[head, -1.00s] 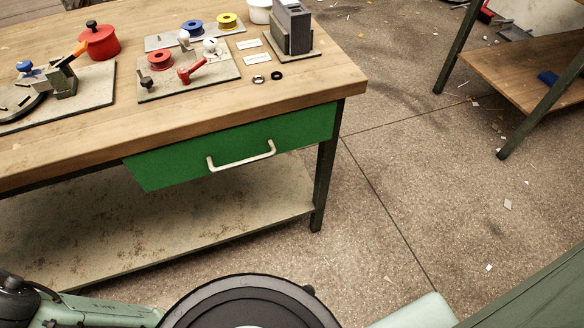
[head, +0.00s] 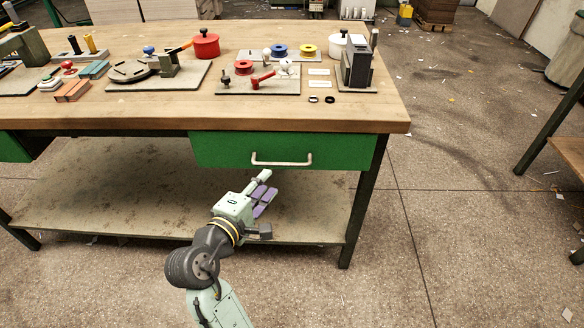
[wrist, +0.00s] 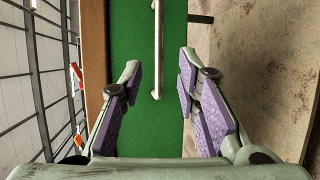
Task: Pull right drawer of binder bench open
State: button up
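The binder bench (head: 130,119) has a green right drawer (head: 220,149) under the right part of its wooden top. No drawer interior shows. A pale bar handle (head: 282,162) runs across the drawer's front. My gripper (head: 265,190) is in front of and a little below the handle in the head view, apart from it. In the wrist view my gripper (wrist: 160,75) is open and empty, with purple finger pads. The handle (wrist: 157,45) stands upright there, ahead of the gap between the fingers, against the green drawer front (wrist: 130,45).
Another green drawer (head: 14,147) shows at the left. A lower shelf (head: 120,205) lies under the bench, and a dark leg (head: 362,210) stands right of the drawer. The floor (head: 430,240) to the right is mostly clear.

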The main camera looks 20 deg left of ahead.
aim_at(280, 166)
jog(key=x, duration=0.9)
jog(key=shift+w+a+p, duration=0.1)
jog(key=shift+w+p, duration=0.2)
jog(key=shift+p, duration=0.05)
grip_shut()
dwell(0.4)
